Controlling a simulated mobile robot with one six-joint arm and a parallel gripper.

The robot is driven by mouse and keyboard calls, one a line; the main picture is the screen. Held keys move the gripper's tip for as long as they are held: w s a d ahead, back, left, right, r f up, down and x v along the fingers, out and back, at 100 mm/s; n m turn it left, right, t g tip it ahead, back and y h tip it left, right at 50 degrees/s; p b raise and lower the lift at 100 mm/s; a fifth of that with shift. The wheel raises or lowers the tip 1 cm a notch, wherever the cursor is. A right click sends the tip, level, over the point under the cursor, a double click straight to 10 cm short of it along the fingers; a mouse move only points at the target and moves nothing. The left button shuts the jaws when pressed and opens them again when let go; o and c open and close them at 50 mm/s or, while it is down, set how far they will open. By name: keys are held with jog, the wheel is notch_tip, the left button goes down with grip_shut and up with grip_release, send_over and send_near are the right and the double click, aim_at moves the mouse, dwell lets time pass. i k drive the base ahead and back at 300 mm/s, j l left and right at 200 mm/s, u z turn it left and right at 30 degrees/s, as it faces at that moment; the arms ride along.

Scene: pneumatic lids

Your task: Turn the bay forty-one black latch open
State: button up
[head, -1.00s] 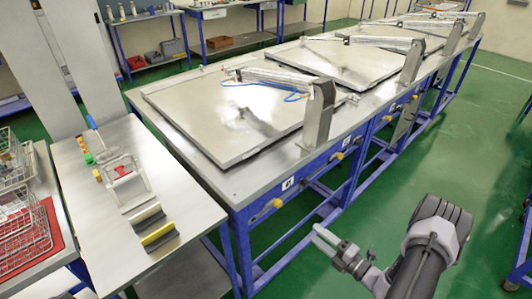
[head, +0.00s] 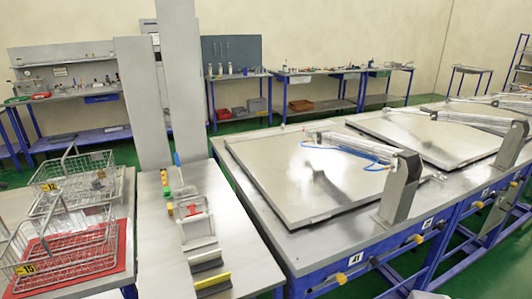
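The bay forty-one label (head: 356,258) is a small white plate on the blue front rail of the nearest bench. A yellow-ended knob (head: 340,278) sits left of it. A small dark part (head: 374,262), possibly the black latch, sits just right of the label; its position cannot be made out. The flat grey lid (head: 315,170) above lies down on the bench top, with an arm post (head: 400,187) at its near right corner. Of my gripper, at most a pale sliver shows at the bottom edge, well below the rail; its fingers cannot be made out.
A side table (head: 240,278) with a small fixture stands left of the bench, close to its corner. Wire baskets (head: 70,235) stand on a red mat further left. Another yellow knob (head: 418,238) is further right on the rail. More lidded bays continue right.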

aim_at(372, 261)
jog(key=z, duration=0.85)
jog(key=i+j+u, duration=0.15)
jog(key=i, duration=0.25)
jog(key=i+u, duration=0.1)
jog(key=i, duration=0.35)
